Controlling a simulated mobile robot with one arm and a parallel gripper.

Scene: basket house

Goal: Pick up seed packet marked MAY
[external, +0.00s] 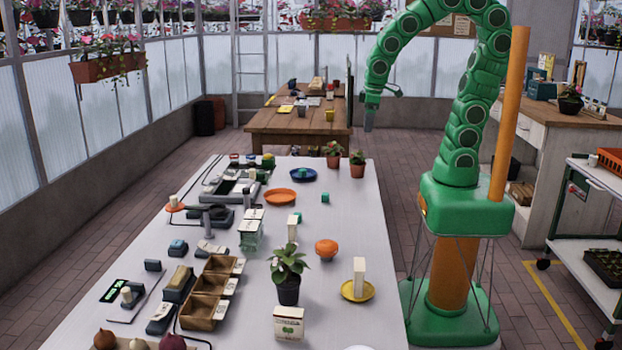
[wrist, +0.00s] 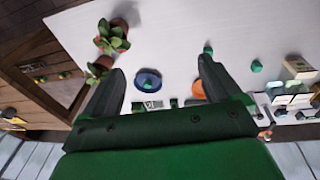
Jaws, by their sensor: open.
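My gripper (external: 369,116) hangs from the green arm at the back right, high and beyond the white table (external: 345,215). In the wrist view my gripper (wrist: 162,64) is open, with nothing between its fingers. Small pale cards or packets also lie near the wooden trays. I cannot read MAY on any of them.
A potted plant (external: 288,274) and an orange mushroom-like object (external: 327,249) stand among the packets. A blue plate (external: 303,175), an orange plate (external: 280,197) and two small potted plants are at the far end. Wooden trays (external: 211,292) crowd the left; the table's right side is clearer.

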